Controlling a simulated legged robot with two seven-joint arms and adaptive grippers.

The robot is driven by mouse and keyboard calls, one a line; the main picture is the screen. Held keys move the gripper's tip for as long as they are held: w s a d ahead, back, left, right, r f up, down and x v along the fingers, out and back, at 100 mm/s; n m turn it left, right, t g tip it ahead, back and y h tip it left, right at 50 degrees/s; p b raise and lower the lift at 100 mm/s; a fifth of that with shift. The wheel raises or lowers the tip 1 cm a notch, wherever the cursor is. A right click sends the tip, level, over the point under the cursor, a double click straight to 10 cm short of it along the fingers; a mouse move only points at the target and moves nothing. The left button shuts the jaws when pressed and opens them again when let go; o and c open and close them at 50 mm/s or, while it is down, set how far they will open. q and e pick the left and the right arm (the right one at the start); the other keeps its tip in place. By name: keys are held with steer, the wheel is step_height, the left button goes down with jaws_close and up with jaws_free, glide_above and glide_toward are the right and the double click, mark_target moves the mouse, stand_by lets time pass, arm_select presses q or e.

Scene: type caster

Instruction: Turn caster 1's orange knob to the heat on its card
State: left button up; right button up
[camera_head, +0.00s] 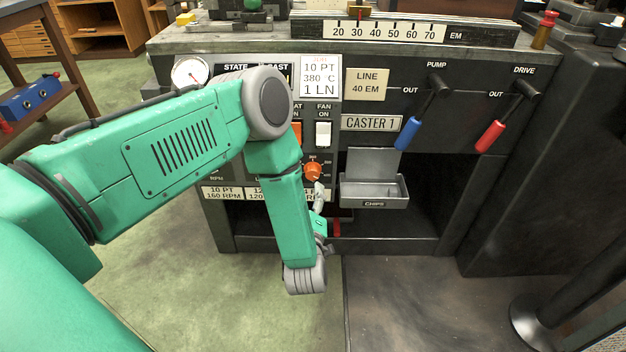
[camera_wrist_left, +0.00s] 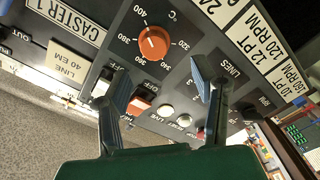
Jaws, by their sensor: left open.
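Caster 1's orange knob (camera_head: 313,170) is on the dark front panel, below the white FAN switch. In the left wrist view the knob (camera_wrist_left: 154,42) is round, inside a ring of temperature numbers marked °C. A pale mark shows on it, but I cannot tell which number it points to. The white job card (camera_head: 320,76) reads 10 PT, 380 °C, 1 LN. My left gripper (camera_head: 319,196) is just below the knob in the head view. In the left wrist view its fingers (camera_wrist_left: 158,76) are spread and empty, apart from the knob. My right gripper is not in view.
An orange switch and a white switch (camera_head: 323,134) sit above the knob. The CHIPS tray (camera_head: 374,190) juts out to its right. The blue PUMP lever (camera_head: 407,134) and red DRIVE lever (camera_head: 490,136) are farther right. A LINES dial is beside the knob.

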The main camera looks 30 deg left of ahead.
mark_target(313, 176)
arm_select(q)
steer(key=w, duration=0.1)
steer(key=w+a+b, duration=0.1)
steer(key=w, duration=0.2)
steer(key=shift+w+a+r, duration=0.15)
steer(key=shift+w+r, duration=0.1)
steer(key=shift+w, duration=0.15)
steer(key=shift+w+a+f+b, duration=0.15)
steer(key=shift+w+a+b, duration=0.4)
steer(key=shift+w+a, duration=0.65)
steer(key=shift+a+f, duration=0.1)
steer(key=shift+a, duration=0.3)
steer(key=shift+d, duration=0.4)
steer(key=shift+d+r, duration=0.2)
steer(key=shift+r, duration=0.05)
steer(key=c, duration=1.1)
steer(key=shift+a, duration=0.1)
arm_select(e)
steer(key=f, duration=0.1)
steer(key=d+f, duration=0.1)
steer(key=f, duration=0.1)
